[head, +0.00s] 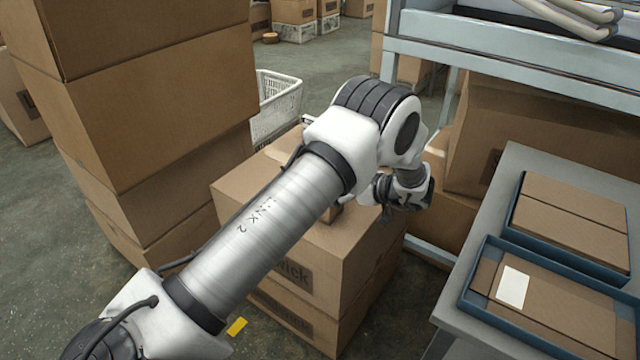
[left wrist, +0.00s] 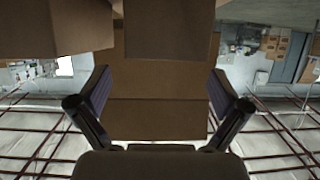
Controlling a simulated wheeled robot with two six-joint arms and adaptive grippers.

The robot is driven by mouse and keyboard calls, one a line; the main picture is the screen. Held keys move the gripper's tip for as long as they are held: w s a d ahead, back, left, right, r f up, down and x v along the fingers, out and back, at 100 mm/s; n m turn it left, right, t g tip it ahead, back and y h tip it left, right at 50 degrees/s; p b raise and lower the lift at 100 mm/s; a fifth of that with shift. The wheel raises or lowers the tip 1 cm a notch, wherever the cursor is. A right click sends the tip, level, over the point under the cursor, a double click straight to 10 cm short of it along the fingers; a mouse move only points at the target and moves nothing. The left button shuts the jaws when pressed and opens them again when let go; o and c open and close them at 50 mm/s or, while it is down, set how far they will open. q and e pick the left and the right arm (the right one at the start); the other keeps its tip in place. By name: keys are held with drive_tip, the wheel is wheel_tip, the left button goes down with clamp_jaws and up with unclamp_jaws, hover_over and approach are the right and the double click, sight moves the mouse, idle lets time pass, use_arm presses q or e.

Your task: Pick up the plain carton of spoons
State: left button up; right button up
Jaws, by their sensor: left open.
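A small brown carton shows in part on top of a carton stack (head: 355,245), mostly hidden behind my left arm; a piece of it appears just below the arm (head: 335,214). I cannot tell whether it is the plain one. My left gripper (head: 378,194) is over the right part of that stack. In the left wrist view the gripper (left wrist: 158,80) is open, with a plain brown carton face (left wrist: 160,112) between and beyond its fingers. I see no contact there. My right gripper is not in view.
A tall carton stack (head: 140,100) stands at left. At right, a grey table (head: 520,165) holds blue trays (head: 466,300) with flat cartons, one with a white label (head: 512,286). A metal rack (head: 480,55) stands behind. A white basket (head: 277,105) sits on the floor.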

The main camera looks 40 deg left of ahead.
use_arm(q)
drive_tip(key=x, duration=0.7)
drive_tip(key=shift+s+a+b, duration=0.25)
drive_tip(key=shift+s+b, duration=0.05)
drive_tip(key=shift+b, duration=0.1)
drive_tip(key=c, duration=1.4)
